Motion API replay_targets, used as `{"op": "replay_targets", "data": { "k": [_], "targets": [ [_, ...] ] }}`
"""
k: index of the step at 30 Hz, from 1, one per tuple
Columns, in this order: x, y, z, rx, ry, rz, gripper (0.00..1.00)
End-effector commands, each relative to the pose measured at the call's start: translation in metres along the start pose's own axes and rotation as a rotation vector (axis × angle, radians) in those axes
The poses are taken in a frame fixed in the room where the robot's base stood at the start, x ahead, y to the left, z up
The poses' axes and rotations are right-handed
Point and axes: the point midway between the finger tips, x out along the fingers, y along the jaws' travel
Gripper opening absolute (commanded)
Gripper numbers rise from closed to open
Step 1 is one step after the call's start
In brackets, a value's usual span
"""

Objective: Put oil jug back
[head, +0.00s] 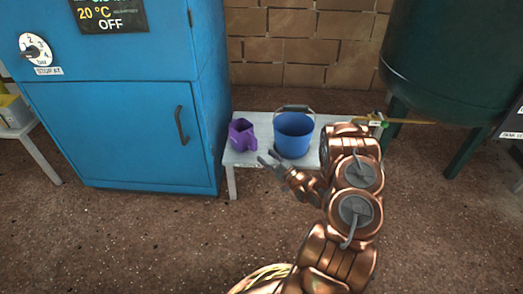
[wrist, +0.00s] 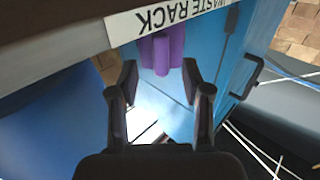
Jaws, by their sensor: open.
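A purple jug (head: 242,136) stands upright on the left end of a low pale bench (head: 237,162). It also shows in the wrist view as a purple shape (wrist: 162,50), partly cut off by the bench edge and label. My gripper (head: 270,160) is at the front edge of the bench, to the right of the jug and in front of a blue bucket (head: 293,134). In the wrist view my gripper (wrist: 160,78) is open and empty, with the jug beyond its fingertips. I cannot tell the exact gap between them.
A label reading "WASTE RACK" (wrist: 170,17) is on the bench edge. A blue cabinet (head: 115,125) stands close left of the bench. A dark green tank (head: 450,60) on legs stands at the right. The floor (head: 150,240) in front is clear.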

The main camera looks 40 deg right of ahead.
Motion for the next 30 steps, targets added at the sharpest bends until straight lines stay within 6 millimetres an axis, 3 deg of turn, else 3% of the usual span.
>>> {"op": "replay_targets", "data": {
  "k": [3, 10, 30],
  "targets": [
    [-0.018, 0.001, -0.001, 0.002, -0.002, 0.003, 0.48],
    [-0.038, 0.000, 0.000, 0.002, -0.002, 0.002, 0.48],
    [-0.043, -0.001, 0.000, 0.001, 0.000, 0.000, 0.48]
  ]
}}
